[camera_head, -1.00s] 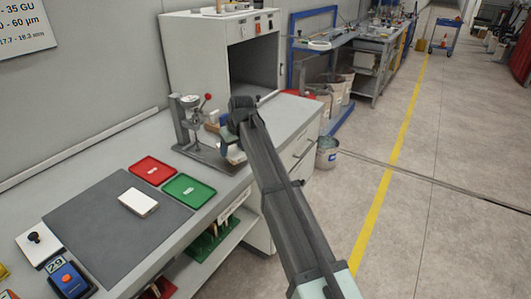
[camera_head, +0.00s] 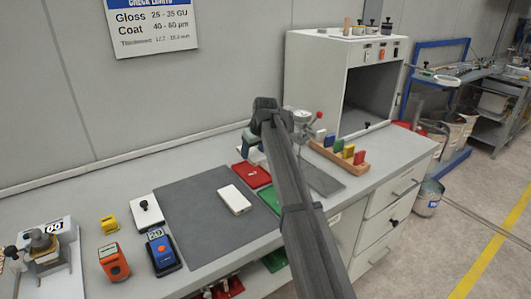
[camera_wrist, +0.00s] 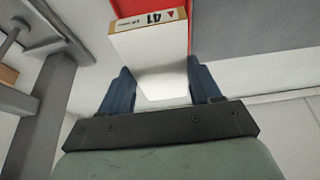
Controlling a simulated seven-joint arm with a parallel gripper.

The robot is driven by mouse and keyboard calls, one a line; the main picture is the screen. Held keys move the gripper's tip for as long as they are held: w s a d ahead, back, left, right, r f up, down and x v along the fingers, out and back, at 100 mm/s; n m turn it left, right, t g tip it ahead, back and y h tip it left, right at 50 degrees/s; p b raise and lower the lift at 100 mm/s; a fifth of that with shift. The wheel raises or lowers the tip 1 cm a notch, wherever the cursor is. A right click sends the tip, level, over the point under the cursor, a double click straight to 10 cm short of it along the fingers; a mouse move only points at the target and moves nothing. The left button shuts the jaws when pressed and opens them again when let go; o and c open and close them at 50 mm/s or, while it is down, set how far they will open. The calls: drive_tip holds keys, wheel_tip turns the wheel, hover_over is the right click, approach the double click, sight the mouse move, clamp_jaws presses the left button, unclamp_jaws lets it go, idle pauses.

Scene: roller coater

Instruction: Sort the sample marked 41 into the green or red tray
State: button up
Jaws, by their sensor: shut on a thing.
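My gripper (camera_wrist: 160,88) is shut on the sample marked 41 (camera_wrist: 150,46), a pale block with a "41" label and a red triangle on its end. In the head view my arm mostly hides the sample, and only a pale patch (camera_head: 257,157) shows below the gripper, near the far edge of the red tray. The red tray (camera_head: 250,176) lies flat beyond the green tray (camera_head: 268,198), which my arm partly covers. Part of the red tray also shows behind the sample in the wrist view (camera_wrist: 127,8).
A white block (camera_head: 234,200) lies on the dark grey mat (camera_head: 190,215). Blue (camera_head: 163,254) and orange (camera_head: 113,262) meters stand left of it. A wooden rack (camera_head: 345,162) with coloured pieces and a metal stand (camera_head: 302,122) are to the right. A wall sign lists gloss and coat limits.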

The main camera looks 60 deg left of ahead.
drive_tip(key=shift+f, duration=3.4)
drive_tip(key=o, duration=1.2)
drive_tip(key=shift+c, duration=0.2)
drive_tip(key=shift+r, duration=0.1)
drive_tip(key=shift+r, duration=3.45)
